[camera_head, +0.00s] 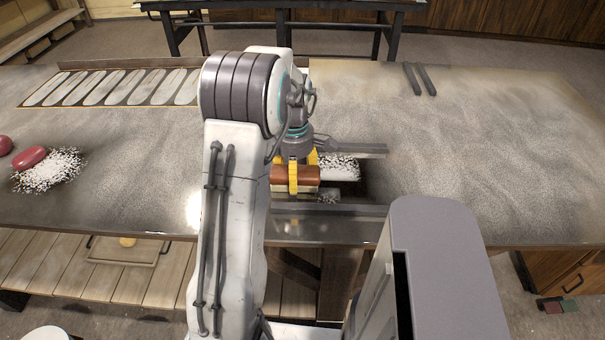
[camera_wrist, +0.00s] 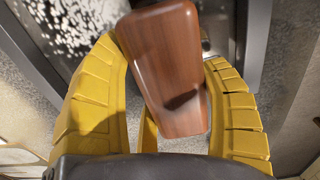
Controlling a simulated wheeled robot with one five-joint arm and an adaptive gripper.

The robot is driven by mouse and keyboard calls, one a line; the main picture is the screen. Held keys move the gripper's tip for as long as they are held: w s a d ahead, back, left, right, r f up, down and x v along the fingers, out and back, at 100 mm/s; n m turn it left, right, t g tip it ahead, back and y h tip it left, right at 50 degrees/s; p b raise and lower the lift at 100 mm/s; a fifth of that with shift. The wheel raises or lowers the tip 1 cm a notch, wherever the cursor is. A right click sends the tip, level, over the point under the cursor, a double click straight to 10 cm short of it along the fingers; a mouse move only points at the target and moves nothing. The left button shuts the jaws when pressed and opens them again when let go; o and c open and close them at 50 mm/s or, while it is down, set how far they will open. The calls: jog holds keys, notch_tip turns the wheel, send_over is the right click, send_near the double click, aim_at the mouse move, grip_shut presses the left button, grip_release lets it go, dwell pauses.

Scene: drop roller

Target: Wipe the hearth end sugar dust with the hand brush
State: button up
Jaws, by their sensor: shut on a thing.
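My gripper (camera_head: 294,177) has yellow fingers and is shut on the hand brush (camera_head: 312,173), a brown wooden block with a pale underside. In the wrist view the brush (camera_wrist: 168,65) lies between the two curved yellow fingers (camera_wrist: 165,110). White sugar dust (camera_head: 338,162) with dark specks lies just beyond and right of the brush, between two grey rails (camera_head: 355,148). A smaller patch (camera_head: 327,197) shows nearer the front rail. White speckle also shows at the wrist view's upper left (camera_wrist: 75,25). I cannot tell whether the bristles touch the surface. My arm hides the area left of the brush.
A speckled white heap (camera_head: 55,172) with a red, rounded piece (camera_head: 30,157) lies at the table's left. A tray of long oval slots (camera_head: 110,87) sits at the back left. Two dark bars (camera_head: 420,79) lie at the back right. The table's right half (camera_head: 490,150) is mostly clear.

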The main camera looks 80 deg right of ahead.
aim_at(325, 178)
jog(key=shift+w+d+p, duration=0.15)
jog(key=shift+d+p, duration=0.25)
jog(key=shift+d, duration=0.1)
jog(key=shift+d+p, duration=0.3)
jog(key=shift+d, duration=0.25)
jog(key=shift+s+d+p, duration=0.15)
jog(key=shift+s+p, duration=0.15)
jog(key=shift+s, duration=1.6)
jog(key=shift+s+d+f+p, duration=0.15)
jog(key=shift+s+p, duration=0.15)
jog(key=shift+s, duration=1.7)
jog(key=shift+s+d+r+p, duration=0.15)
jog(key=shift+s+p, duration=0.45)
jog(key=shift+s, duration=1.2)
jog(key=shift+s+d+r+p, duration=0.1)
jog(key=shift+s+p, duration=0.45)
jog(key=shift+s, duration=1.2)
jog(key=shift+d+p, duration=0.45)
jog(key=shift+d, duration=0.2)
jog(key=shift+w+d+f, duration=0.1)
jog(key=shift+d, duration=0.3)
jog(key=shift+w+f, duration=0.1)
jog(key=shift+w, duration=0.05)
